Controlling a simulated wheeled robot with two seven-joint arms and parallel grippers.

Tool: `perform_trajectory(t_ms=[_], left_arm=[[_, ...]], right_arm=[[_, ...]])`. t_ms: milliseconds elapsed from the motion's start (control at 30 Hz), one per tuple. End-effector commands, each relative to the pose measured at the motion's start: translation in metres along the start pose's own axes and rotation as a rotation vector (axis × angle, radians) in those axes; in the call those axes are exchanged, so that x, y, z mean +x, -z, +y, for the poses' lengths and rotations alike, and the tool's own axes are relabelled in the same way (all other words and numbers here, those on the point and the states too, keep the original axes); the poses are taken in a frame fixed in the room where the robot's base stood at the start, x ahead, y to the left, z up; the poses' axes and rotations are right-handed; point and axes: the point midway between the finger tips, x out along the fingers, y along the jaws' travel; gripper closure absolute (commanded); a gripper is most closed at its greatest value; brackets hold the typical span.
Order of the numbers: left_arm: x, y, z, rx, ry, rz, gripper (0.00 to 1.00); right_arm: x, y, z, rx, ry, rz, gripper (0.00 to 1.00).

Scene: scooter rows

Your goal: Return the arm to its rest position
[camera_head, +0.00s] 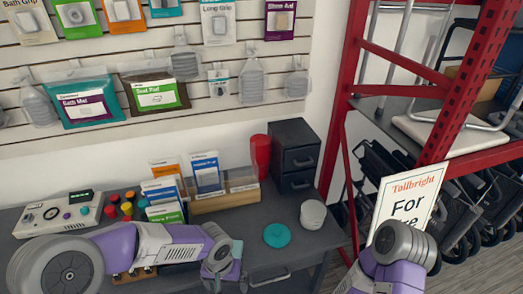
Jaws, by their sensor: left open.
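My left arm (135,249), purple and grey, reaches in from the left across the front of the dark desk. Its wrist is at the lower middle, and my left gripper (226,277) points down there, small and partly cut off by the bottom edge. It is open, and I see nothing held in it. My right arm (398,262) shows only as a bent purple and grey part at the lower right, in front of a sign. The right gripper is out of the picture.
The dark desk (290,246) holds a control box (60,213), a leaflet holder (225,193), a red cup (261,156), a black drawer unit (294,150), a teal disc (277,235) and a white round object (313,214). A red rack (465,100) and a sign (408,200) stand at the right.

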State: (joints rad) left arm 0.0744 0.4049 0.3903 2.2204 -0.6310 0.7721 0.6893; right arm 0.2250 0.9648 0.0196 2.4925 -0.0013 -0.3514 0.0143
Motion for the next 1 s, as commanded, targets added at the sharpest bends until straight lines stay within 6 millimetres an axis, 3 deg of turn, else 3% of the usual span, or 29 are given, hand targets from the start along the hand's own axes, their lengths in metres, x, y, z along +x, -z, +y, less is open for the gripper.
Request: perform_trajectory(t_ms=[467, 700, 833, 1000], left_arm=[[0.116, -0.035, 0.034, -0.119, -0.354, -0.060, 0.06], [0.188, -0.067, 0.018, -0.292, -0.373, 0.010, 0.06], [0.207, -0.079, 0.004, -0.333, -0.330, 0.039, 0.06], [0.214, -0.083, -0.002, -0.347, -0.307, 0.054, 0.06]], right_arm=[[0.000, 0.001, 0.000, 0.000, 0.000, 0.003, 0.49], [0.000, 0.001, 0.000, 0.000, 0.000, 0.003, 0.49], [0.000, 0.001, 0.000, 0.000, 0.000, 0.003, 0.49], [0.000, 0.001, 0.000, 0.000, 0.000, 0.003, 0.49]])
